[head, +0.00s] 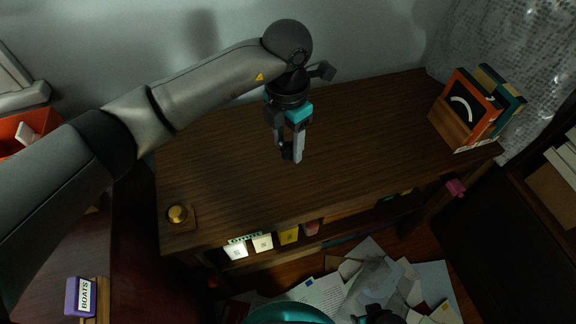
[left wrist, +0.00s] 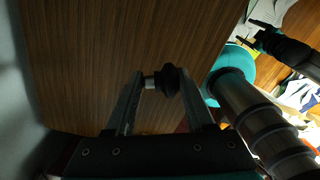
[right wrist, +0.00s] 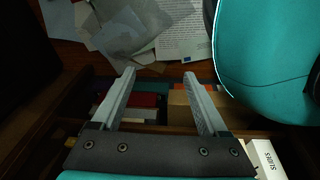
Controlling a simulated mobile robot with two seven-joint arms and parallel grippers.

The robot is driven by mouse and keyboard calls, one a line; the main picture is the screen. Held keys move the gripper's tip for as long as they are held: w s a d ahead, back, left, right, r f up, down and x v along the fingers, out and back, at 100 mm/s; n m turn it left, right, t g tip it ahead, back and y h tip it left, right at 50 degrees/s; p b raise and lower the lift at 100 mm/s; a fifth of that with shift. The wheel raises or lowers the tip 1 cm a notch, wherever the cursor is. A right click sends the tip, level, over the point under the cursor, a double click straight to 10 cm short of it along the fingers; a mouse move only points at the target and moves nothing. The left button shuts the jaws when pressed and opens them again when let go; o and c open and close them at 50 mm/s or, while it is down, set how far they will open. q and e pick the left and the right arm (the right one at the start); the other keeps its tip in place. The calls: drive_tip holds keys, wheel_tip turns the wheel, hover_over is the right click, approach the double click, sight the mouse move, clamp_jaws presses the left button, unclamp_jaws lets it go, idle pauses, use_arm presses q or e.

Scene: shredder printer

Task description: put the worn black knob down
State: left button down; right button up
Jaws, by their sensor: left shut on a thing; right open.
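My left gripper (head: 292,156) hangs, fingers down, over the middle of the brown wooden desk (head: 230,160). It is shut on the worn black knob (left wrist: 168,80), which shows in the left wrist view as a dark round cap with a pale metal stub, lying sideways between the fingertips. Wood grain fills the background behind the knob. I cannot tell how far the knob is above the desk. My right gripper (right wrist: 159,77) is open and empty, over the paper-strewn floor and a low shelf.
A brass knob (head: 177,214) sits at the desk's front left corner. Several books (head: 470,108) stand in a wooden holder at the back right. The desktop between them is clear. Loose papers (head: 375,280) cover the floor in front. A purple box (head: 80,297) stands at the lower left.

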sight(287, 142)
use_arm(q)
wheel_tip(287, 142, down, 6)
drive_tip(key=shift+f+b, duration=0.15)
drive_tip(key=shift+b, duration=0.65)
drive_tip(key=shift+f, duration=0.55)
use_arm(e)
drive_tip(key=shift+w+a+r, duration=0.55)
drive_tip(key=shift+w+a, duration=0.15)
drive_tip(key=shift+w, duration=0.15)
drive_tip(key=shift+w+a+r, duration=0.55)
drive_tip(key=shift+w+a, duration=0.15)
drive_tip(key=shift+w, duration=0.15)
use_arm(q)
drive_tip(key=shift+f, duration=0.15)
drive_tip(key=shift+c, duration=1.3)
unclamp_jaws()
use_arm(e)
drive_tip(key=shift+w+r, duration=0.15)
use_arm(q)
drive_tip(key=shift+r, duration=0.45)
wheel_tip(287, 142, up, 12)
drive_tip(key=p, duration=0.3)
drive_tip(key=shift+f, duration=0.25)
use_arm(e)
drive_tip(key=s+d+f, duration=0.3)
drive_tip(key=s+d, duration=0.1)
drive_tip(key=s, duration=0.2)
drive_tip(key=shift+s+d, duration=0.2)
drive_tip(key=shift+d, duration=0.1)
